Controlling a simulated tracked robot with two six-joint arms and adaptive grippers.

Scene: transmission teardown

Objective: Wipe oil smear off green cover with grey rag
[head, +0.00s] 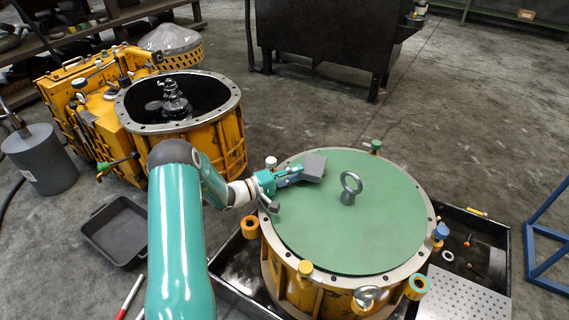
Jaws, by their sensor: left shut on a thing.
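The green cover (360,230) is a flat round disc on top of a yellow drum-shaped housing (317,292). A metal lifting eye (350,187) stands upright near its middle. My left gripper (297,173) reaches in over the cover's upper left edge. It is shut on a small grey block-like piece, which looks like the grey rag (314,167). The rag is at the cover's upper left part; I cannot tell whether it touches the surface. I make out no clear oil smear on the visible cover. My right gripper is not in view.
Several coloured fittings and knobs ring the housing's rim, including a blue one (440,232). The housing stands in a black tray (492,236). An open yellow casing (218,141) stands at the upper left. A grey canister (40,160) and black pan (116,233) are on the floor.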

